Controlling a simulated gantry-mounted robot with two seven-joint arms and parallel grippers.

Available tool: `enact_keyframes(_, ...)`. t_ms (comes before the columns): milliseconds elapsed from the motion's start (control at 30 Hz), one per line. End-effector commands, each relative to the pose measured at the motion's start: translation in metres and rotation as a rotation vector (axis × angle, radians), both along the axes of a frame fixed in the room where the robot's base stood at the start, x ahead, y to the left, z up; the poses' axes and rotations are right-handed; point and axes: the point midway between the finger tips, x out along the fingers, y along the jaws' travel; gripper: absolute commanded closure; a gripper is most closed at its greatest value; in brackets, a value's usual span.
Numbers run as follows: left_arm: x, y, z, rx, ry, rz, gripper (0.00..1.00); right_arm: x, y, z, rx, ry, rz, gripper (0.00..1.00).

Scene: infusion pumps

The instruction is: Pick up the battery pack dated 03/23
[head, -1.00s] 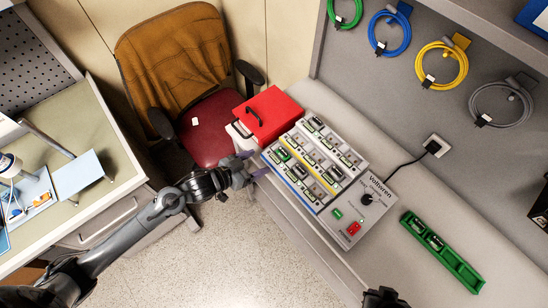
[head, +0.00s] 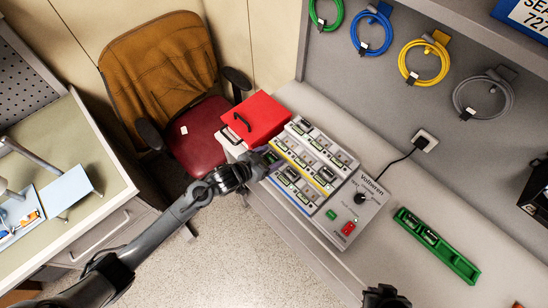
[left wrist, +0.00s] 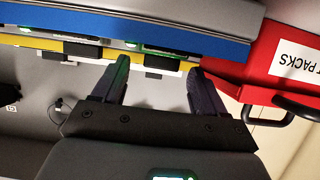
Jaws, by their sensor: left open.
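The Volturen charging station (head: 352,208) stands on the bench with several battery packs (head: 326,175) in its white, yellow and blue rows. A green rack (head: 455,263) to its right holds two more packs (head: 430,238). Date labels are too small to read, so I cannot tell which pack is dated 03/23. My left gripper (head: 265,160) is over the charger's left edge and hides part of it. In the left wrist view its fingers (left wrist: 158,72) are apart and empty, pointing at the blue and yellow rows. My right gripper (head: 385,297) is partly cut off at the bottom.
A red box (head: 258,118) with a black handle stands just left of the charger; it is close on the right in the left wrist view (left wrist: 262,62). A black cable (head: 398,160) runs from charger to wall socket. Bare bench lies around the green rack.

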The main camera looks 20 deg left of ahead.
Motion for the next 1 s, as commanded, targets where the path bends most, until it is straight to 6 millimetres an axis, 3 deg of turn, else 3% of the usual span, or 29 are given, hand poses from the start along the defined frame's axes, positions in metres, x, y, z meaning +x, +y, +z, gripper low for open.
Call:
enact_keyframes(300, 0.0044, -0.0026, -0.0022, 0.0, 0.0, 0.0, 0.28, 0.0001, 0.0006, -0.0004, 0.002, 0.0, -0.001, 1.0)
enact_keyframes(700, 0.0045, -0.0023, -0.0016, 0.0, -0.001, 0.0, 0.84, 0.0003, 0.0026, -0.0002, 0.011, 0.001, -0.007, 1.0)
enact_keyframes(1000, 0.0046, -0.0023, 0.0015, 0.0, -0.002, 0.0, 0.84, 0.0003, 0.0026, -0.0002, 0.011, 0.001, -0.007, 1.0)
